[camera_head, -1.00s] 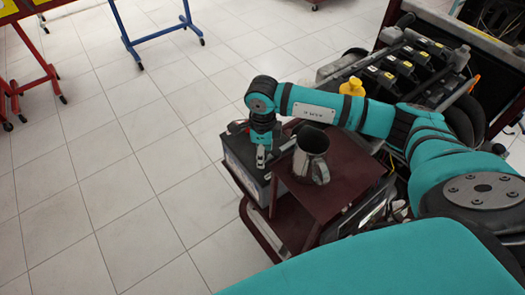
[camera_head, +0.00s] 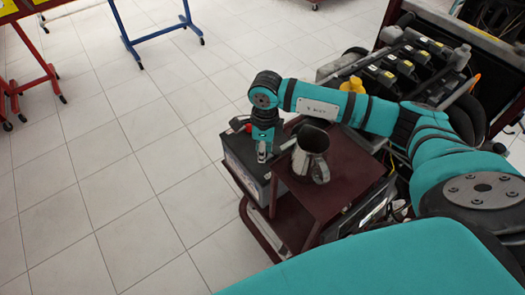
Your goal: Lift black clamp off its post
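A dark battery (camera_head: 240,168) sits on the lower left part of a dark red cart. My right arm comes in from the right, and its gripper (camera_head: 262,155) points down over the top of the battery. The fingers are small in this view, and I cannot tell whether they are open or shut. A small red part (camera_head: 237,125) shows at the battery's back left. My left gripper is not in view.
A metal jug (camera_head: 311,155) stands on the cart's raised shelf (camera_head: 325,200), close to the right of my gripper. A yellow bottle-like object (camera_head: 352,85) is behind my forearm. An engine trainer (camera_head: 400,65) stands at the back right.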

